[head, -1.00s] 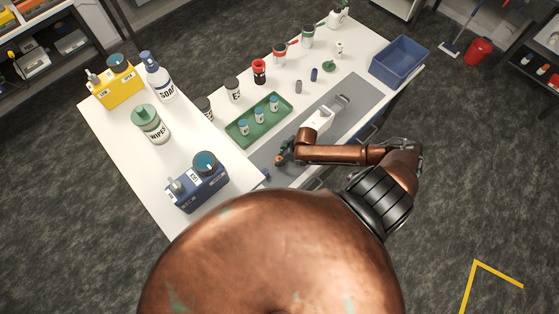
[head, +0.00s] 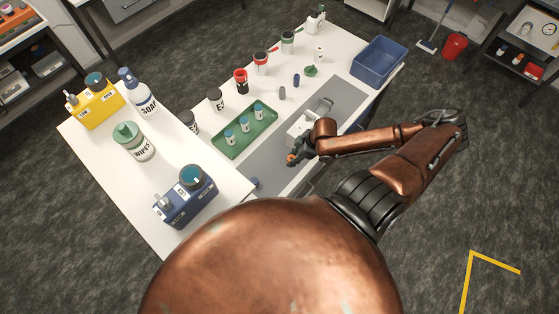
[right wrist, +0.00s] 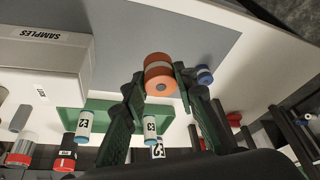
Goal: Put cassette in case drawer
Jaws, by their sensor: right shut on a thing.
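My right gripper (right wrist: 164,85) is shut on an orange and white round piece (right wrist: 158,75), which I take to be the cassette. In the head view the right gripper (head: 297,158) is over the grey mat, with a bit of orange at its tips. A white case (head: 298,124) stands on the mat just beyond it, partly hidden by my arm. In the right wrist view the case (right wrist: 45,65) carries a SAMPLES label and is apart from the gripper. I cannot tell whether its drawer is open. My left gripper is not in view.
A green tray (head: 222,146) with small E-labelled vials lies left of the mat (head: 262,165). Several jars stand behind it. A blue bin (head: 378,62) is at the far right end. A blue-capped item (head: 254,183) is near the front edge. Wipes (head: 133,142) and dispensers stand at left.

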